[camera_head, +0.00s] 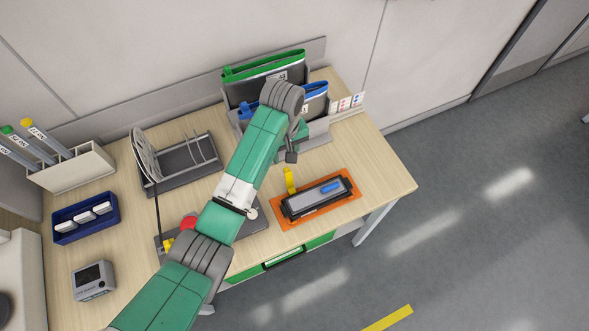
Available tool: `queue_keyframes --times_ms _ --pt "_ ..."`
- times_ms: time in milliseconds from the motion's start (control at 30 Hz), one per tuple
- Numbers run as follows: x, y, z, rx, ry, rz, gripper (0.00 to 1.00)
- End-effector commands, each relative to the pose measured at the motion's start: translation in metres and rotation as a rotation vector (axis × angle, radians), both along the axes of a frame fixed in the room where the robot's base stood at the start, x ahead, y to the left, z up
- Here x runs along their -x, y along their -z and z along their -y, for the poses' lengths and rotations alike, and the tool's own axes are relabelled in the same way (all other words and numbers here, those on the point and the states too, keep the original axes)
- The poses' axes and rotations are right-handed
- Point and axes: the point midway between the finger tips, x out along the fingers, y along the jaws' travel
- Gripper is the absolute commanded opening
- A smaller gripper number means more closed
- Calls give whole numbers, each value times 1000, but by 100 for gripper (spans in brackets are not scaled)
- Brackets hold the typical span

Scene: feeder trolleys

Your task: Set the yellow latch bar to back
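A yellow latch bar (289,181) stands up at the back left edge of an orange plate (338,211) on the right part of the table. A dark grey device with a blue part (330,188) lies on that plate, just right of the bar. My arm reaches in from the bottom left, over the table. My gripper (292,156) is at the arm's far end, just behind and above the latch bar, apparently apart from it. Only a small dark part of it shows below the wrist. Its fingers are too small and hidden to tell open from shut.
Green and blue pouches (262,72) stand in a grey holder behind my wrist. A wire rack (180,160), a blue tray (85,218), a grey meter (94,281) and a red button (189,221) are on the left. Bare table lies right of the orange plate.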

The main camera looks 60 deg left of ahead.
Motion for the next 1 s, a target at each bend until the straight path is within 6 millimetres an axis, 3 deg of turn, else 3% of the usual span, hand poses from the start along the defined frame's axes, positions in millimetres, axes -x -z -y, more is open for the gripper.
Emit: queue_keyframes --times_ms 133,300,500,833,1000 --pt "-1 11 0 -1 2 1 40" --pt "0 45 0 -1 2 1 40" --pt "-1 72 1 -3 5 4 40" --pt "-2 76 0 -5 5 6 40" --pt "-2 76 0 -5 5 5 7"
